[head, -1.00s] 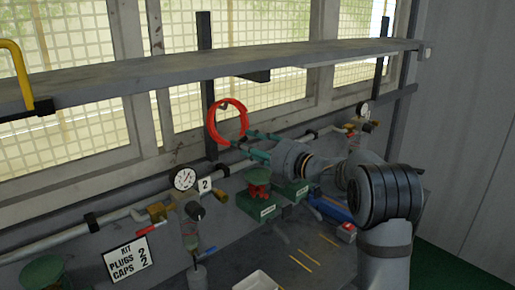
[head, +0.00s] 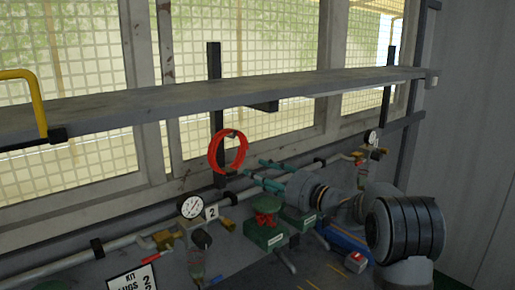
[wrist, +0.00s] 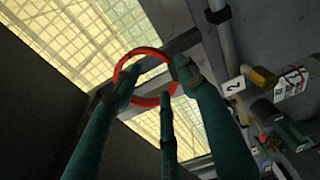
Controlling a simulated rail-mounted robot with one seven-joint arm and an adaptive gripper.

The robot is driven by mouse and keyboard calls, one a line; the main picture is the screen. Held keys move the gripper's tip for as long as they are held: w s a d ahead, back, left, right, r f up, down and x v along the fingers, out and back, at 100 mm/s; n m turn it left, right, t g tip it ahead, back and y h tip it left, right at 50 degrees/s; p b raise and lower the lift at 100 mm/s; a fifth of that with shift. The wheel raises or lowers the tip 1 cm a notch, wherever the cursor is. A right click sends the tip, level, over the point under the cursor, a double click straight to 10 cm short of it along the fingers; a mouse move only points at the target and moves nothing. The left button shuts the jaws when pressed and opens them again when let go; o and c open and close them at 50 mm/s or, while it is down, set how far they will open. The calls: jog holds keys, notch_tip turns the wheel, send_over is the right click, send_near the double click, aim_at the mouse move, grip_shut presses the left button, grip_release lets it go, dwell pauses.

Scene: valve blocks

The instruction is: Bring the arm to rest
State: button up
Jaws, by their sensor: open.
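My gripper (head: 254,169) has long teal fingers. It is open, raised in front of the window wall below the shelf. A red coiled ring (head: 211,153) hangs against a dark upright post just left of the fingertips. In the wrist view the fingers (wrist: 150,83) point toward the red ring (wrist: 150,102), which shows between and beyond them. The fingers look apart from the ring in the head view; the wrist view does not show the exact gap. My arm reaches in from the lower right.
A long grey shelf (head: 300,88) runs above the gripper. A yellow handle (head: 40,105) stands on the shelf's left.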

jog(key=x, duration=0.6)
jog(key=shift+w+a, duration=0.25)
jog(key=shift+w, duration=0.05)
jog(key=shift+d+f, duration=0.1)
jog(key=shift+f, duration=0.05)
